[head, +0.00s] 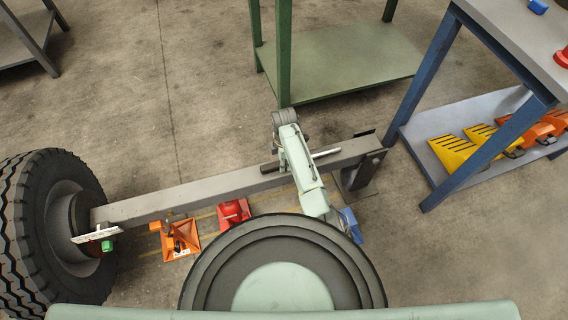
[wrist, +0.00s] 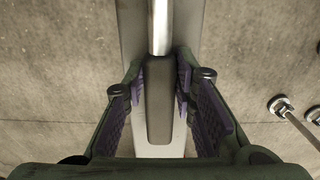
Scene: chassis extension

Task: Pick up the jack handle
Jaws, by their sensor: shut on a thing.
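The jack handle has a dark grip and a bare metal rod. In the wrist view the black grip (wrist: 159,105) runs between my fingers, with the shiny rod (wrist: 160,25) extending up the picture. My gripper (wrist: 163,85) is shut on the grip, with purple-padded fingers on both sides. In the head view my arm hides much of the gripper. Whether the handle touches the beam I cannot tell.
The grey beam (head: 180,196) runs from a large tire (head: 50,230) to a post at right. An orange jack (head: 180,238) and a red jack (head: 233,212) stand on the floor below it. A green table (head: 340,65) and a blue-framed bench (head: 480,115) with wheel chocks (head: 455,152) stand behind.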

